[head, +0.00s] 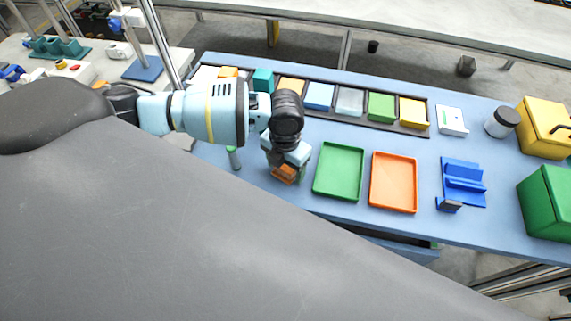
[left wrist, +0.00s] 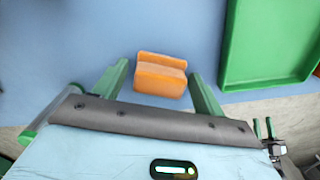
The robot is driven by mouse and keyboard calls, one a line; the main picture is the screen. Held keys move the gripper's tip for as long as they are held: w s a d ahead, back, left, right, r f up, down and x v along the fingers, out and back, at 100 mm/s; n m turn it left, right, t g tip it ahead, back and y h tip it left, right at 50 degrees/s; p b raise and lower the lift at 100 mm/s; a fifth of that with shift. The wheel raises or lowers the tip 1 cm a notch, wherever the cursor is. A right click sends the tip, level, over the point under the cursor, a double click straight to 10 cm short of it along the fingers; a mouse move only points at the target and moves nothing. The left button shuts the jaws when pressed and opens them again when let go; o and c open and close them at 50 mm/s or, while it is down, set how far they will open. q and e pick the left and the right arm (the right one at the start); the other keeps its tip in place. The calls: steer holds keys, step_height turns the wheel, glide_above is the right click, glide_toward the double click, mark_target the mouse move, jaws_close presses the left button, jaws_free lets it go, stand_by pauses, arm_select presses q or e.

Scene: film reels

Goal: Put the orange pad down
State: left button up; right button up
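The orange pad (left wrist: 161,76) is a small block with a step across it, low over or on the blue table top; I cannot tell contact for sure. In the head view the orange pad (head: 285,174) shows partly, under my left gripper (head: 288,172). In the left wrist view my left gripper (left wrist: 160,70) has its two green fingers apart, one on each side of the pad, with a narrow gap showing at both sides. A small gripper with green fingers, seemingly my right one (left wrist: 264,128), shows at the right edge, fingers apart and empty.
A green tray (head: 339,171) lies just right of the left gripper, then an orange tray (head: 394,182) and a blue stand (head: 463,184). A dark rack (head: 334,113) of coloured blocks runs behind. A green-topped post (head: 233,158) stands close on the left.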

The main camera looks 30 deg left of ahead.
mark_target(285, 166)
arm_select(q)
steer(key=shift+o, duration=0.4)
steer(key=shift+r, duration=0.1)
step_height(285, 166, up, 12)
steer(key=shift+p, duration=0.4)
stand_by(0.3)
